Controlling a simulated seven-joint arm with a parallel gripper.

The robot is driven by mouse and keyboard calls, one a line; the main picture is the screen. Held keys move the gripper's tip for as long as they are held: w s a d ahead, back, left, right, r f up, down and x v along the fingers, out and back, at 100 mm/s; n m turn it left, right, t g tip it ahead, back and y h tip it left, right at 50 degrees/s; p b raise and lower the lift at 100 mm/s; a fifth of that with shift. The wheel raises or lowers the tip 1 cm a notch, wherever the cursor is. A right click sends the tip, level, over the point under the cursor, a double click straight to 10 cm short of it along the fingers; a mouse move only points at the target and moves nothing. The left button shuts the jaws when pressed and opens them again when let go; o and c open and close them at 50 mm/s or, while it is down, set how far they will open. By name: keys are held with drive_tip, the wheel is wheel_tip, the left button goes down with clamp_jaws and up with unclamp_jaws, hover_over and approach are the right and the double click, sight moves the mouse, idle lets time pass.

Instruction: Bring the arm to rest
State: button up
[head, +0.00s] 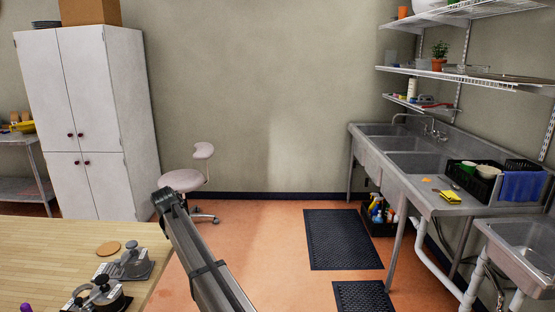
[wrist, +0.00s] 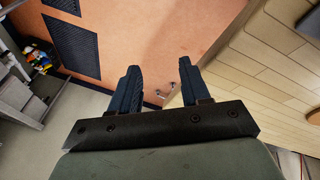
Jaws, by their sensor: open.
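My gripper (wrist: 158,90) shows in the wrist view with its two dark fingers apart and nothing between them. Below the fingers there is the orange floor and the edge of the wooden table. In the head view my arm reaches up from the bottom middle, beside the right edge of the table, over the floor. The fingers cannot be made out in the head view.
The wooden table (head: 50,240) at lower left holds two metal devices (head: 127,262) and a round brown disc (head: 108,248). A stool (head: 185,180) stands behind. Steel sinks (head: 415,163) line the right wall. Dark mats (head: 340,238) lie on open floor.

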drive_tip(key=s+d+f+m+g+h, duration=0.1)
drive_tip(key=s+d+f+g, duration=0.15)
drive_tip(key=d+f, duration=1.55)
drive_tip(key=s+d+f+m+g, duration=0.1)
drive_tip(key=s+d+f, duration=0.55)
drive_tip(key=f, duration=0.25)
drive_tip(key=s+d+f+m+g, duration=0.1)
drive_tip(key=s+d+f, duration=0.55)
drive_tip(key=f, duration=0.35)
drive_tip(key=s+d+f+m+g, duration=0.1)
drive_tip(key=s+d+f, duration=0.4)
drive_tip(key=s, duration=0.4)
drive_tip(key=s+d+f+g, duration=0.25)
drive_tip(key=s+d, duration=0.35)
drive_tip(key=s, duration=0.3)
drive_tip(key=s+d+f+m+g, duration=0.1)
drive_tip(key=s+d+f, duration=0.45)
drive_tip(key=s, duration=0.35)
drive_tip(key=s+d+m+g+y, duration=0.1)
drive_tip(key=s+d, duration=0.2)
drive_tip(key=s, duration=1)
drive_tip(key=shift+s+f+y, duration=0.2)
drive_tip(key=shift+s+y, duration=0.05)
drive_tip(key=shift+y, duration=0.15)
